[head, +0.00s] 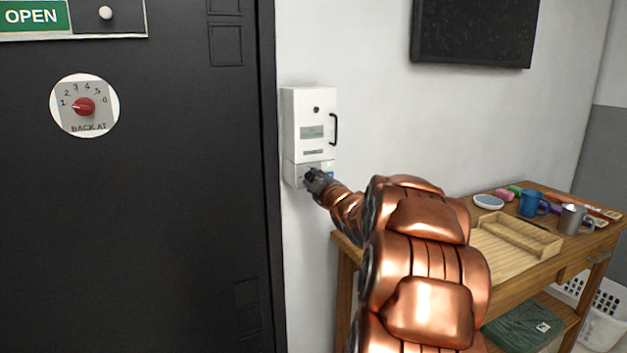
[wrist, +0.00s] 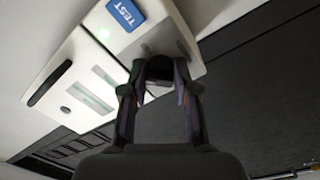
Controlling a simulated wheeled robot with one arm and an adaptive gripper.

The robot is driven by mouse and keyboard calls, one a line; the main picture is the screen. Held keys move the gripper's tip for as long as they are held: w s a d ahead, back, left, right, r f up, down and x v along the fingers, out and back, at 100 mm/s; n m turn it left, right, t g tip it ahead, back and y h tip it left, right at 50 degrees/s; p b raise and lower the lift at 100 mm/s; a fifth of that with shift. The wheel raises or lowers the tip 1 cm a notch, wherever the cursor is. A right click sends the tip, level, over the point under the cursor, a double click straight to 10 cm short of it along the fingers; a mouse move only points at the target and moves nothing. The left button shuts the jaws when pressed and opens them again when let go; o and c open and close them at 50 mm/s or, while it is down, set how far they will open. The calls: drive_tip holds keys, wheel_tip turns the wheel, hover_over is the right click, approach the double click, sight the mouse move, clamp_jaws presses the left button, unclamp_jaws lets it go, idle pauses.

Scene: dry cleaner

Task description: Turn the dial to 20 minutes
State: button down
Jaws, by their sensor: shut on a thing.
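A white box (head: 300,172) is mounted on the wall below a taller white cabinet, right of the black door. My gripper (head: 316,180) reaches the front of this lower box. In the wrist view my gripper (wrist: 159,70) has its fingertips closed in at the box face, on the dial (wrist: 159,83), a small dark knob mostly hidden between the fingers. The dial's marks and pointer are hidden, so its setting cannot be read. A blue TEST label (wrist: 127,13) is on the box beside the fingers.
The upper cabinet (head: 309,125) has a black handle. A red BACK AT knob (head: 84,106) is on the black door (head: 140,220). A wooden table (head: 560,262) at right holds a tray (head: 548,247), a blue mug (head: 530,204) and a metal cup (head: 571,219).

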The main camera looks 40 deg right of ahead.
drive_tip(key=shift+f, duration=0.2)
drive_tip(key=c, duration=0.9)
unclamp_jaws()
drive_tip(key=shift+r, duration=0.1)
drive_tip(key=shift+s, duration=0.1)
drive_tip(key=v, duration=1.2)
